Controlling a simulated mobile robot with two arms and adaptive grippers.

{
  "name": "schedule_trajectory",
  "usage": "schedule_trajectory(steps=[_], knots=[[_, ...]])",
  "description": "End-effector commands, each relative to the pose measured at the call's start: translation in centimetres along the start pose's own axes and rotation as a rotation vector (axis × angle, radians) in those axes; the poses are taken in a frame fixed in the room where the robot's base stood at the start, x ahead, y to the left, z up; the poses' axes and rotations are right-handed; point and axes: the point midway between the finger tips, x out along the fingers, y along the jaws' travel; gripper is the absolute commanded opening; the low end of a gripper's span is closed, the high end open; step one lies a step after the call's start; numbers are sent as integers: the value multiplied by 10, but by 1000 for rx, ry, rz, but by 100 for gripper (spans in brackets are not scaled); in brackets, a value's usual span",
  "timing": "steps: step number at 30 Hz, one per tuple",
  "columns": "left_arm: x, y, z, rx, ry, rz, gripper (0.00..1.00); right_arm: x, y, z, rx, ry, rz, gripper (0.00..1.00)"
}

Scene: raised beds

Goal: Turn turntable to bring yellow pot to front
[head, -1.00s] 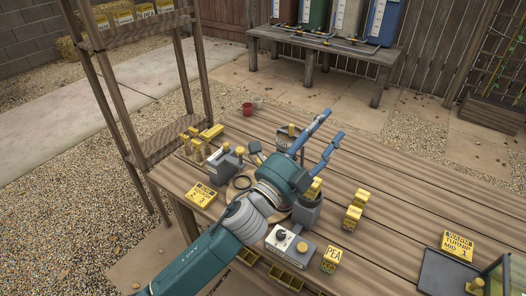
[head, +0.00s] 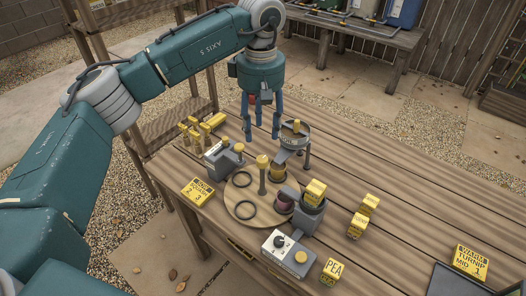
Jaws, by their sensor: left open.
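The turntable (head: 234,195) is a round wooden disc near the table's front left. A grey post with a yellow knob (head: 262,161) stands at its middle. My left gripper (head: 262,137) points down behind the turntable, above the table's far left part. Its fingers are apart, with nothing visibly held. My right gripper is not in view.
A grey box with a yellow knob (head: 222,160) stands left of the disc. A grey holder with yellow blocks (head: 309,217) and a white control box (head: 280,250) stand close on the right and front. A grey stand (head: 292,141) is behind. The table's right middle is mostly clear.

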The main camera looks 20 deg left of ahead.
Motion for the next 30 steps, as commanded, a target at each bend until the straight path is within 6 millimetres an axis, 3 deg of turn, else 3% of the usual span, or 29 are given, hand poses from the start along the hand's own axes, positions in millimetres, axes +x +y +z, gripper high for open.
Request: schedule_trajectory(steps=[15, 21, 29, 30], knots=[[86, 0, 4, 2, -7, -1, 46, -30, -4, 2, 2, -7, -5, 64], [102, 1, 3, 1, -6, 2, 46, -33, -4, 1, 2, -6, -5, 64], [104, 1, 3, 2, -6, 2, 46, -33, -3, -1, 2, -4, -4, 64], [104, 1, 3, 2, -6, 2, 42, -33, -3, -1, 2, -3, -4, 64]])
